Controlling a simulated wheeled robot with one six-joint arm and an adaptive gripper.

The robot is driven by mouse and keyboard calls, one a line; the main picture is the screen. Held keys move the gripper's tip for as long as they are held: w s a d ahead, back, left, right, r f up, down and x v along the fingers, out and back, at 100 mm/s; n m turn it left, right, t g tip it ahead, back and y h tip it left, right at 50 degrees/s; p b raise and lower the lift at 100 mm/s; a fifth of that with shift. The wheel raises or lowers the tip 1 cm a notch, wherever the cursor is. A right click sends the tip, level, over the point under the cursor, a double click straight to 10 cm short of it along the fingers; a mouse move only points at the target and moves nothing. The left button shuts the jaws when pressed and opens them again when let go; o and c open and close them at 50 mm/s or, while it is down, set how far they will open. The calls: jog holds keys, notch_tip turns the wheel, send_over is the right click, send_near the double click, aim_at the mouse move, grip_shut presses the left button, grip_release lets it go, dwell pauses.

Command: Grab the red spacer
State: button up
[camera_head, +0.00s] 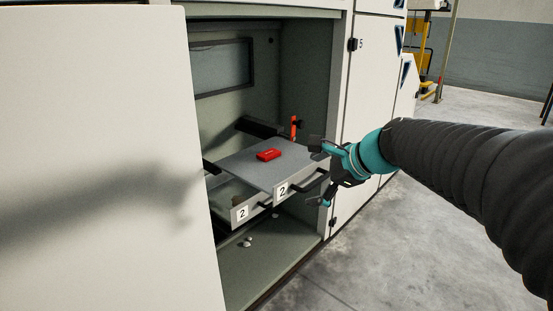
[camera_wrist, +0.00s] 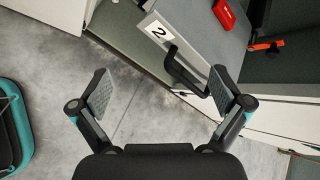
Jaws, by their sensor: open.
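The red spacer (camera_head: 269,155) is a small flat red block. It lies on the grey top of a pulled-out tray marked 2 (camera_head: 281,189), inside the open cabinet. In the wrist view the red spacer (camera_wrist: 224,14) shows at the top edge, partly cut off. My gripper (camera_head: 322,174) is at the right of the tray, just outside the cabinet opening, apart from the spacer. In the wrist view my gripper (camera_wrist: 160,92) is open with nothing between its fingers. The tray's black handle (camera_wrist: 184,72) appears close to the right finger.
A second drawer, also marked 2 (camera_head: 241,212), sits lower left of the tray. An orange-red lever (camera_head: 293,127) stands behind the spacer. The cabinet door (camera_head: 95,160) is open at the left. Small pale pieces (camera_head: 248,241) lie on the cabinet floor. Bare concrete floor (camera_head: 370,265) is at the right.

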jog(key=w+m+y, duration=0.1)
jog(key=w+m, duration=0.2)
jog(key=w, duration=0.2)
jog(key=w+a+m+t+y+b, duration=0.1)
jog(key=w+m, duration=0.2)
jog(key=w, duration=0.1)
jog(key=w+a+m+t, duration=0.1)
jog(key=w+m, duration=0.2)
jog(key=w, duration=0.2)
jog(key=shift+w+y, duration=0.3)
jog(key=shift+y, duration=0.1)
send_near(270, 153)
jog(key=b+x, duration=0.1)
jog(key=x, duration=0.2)
jog(key=shift+s, duration=0.1)
jog(key=shift+x, duration=3.05)
jog(key=shift+d, duration=0.1)
jog(key=c, duration=1.2)
